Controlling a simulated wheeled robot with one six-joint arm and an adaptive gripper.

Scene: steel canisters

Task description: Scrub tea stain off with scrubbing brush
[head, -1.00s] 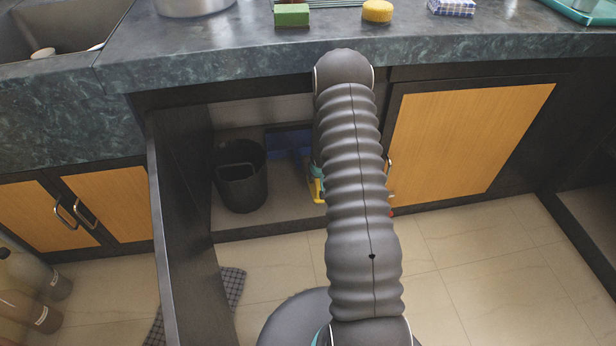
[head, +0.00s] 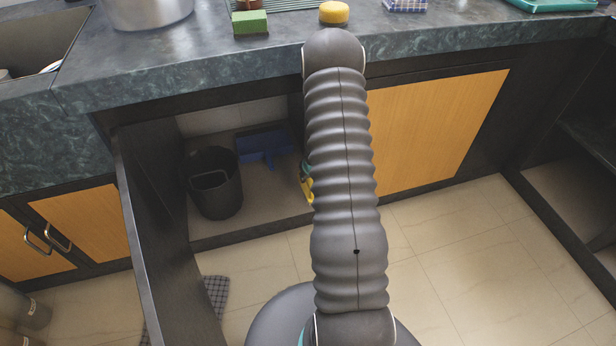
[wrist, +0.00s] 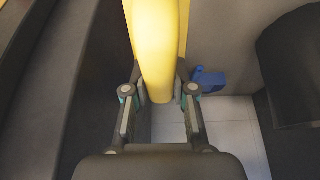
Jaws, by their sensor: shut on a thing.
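My gripper (wrist: 160,92) is shut on a long, smooth yellow thing (wrist: 157,45) in the wrist view. One finger is on each side of it, and its rounded end points toward the palm. I cannot tell from its visible part whether it is the scrubbing brush. In the head view my arm hides most of the gripper. A bit of the yellow thing (head: 304,188) shows beside the arm, in front of the open cupboard. No tea stain can be made out.
The open cupboard holds a black bin (head: 215,185) and a blue dustpan-like thing (head: 265,146). Its open door (head: 160,230) stands at left. On the counter (head: 220,62) are a steel pot (head: 148,8), a green sponge (head: 250,22) and a round yellow sponge (head: 334,12). The floor at right is clear.

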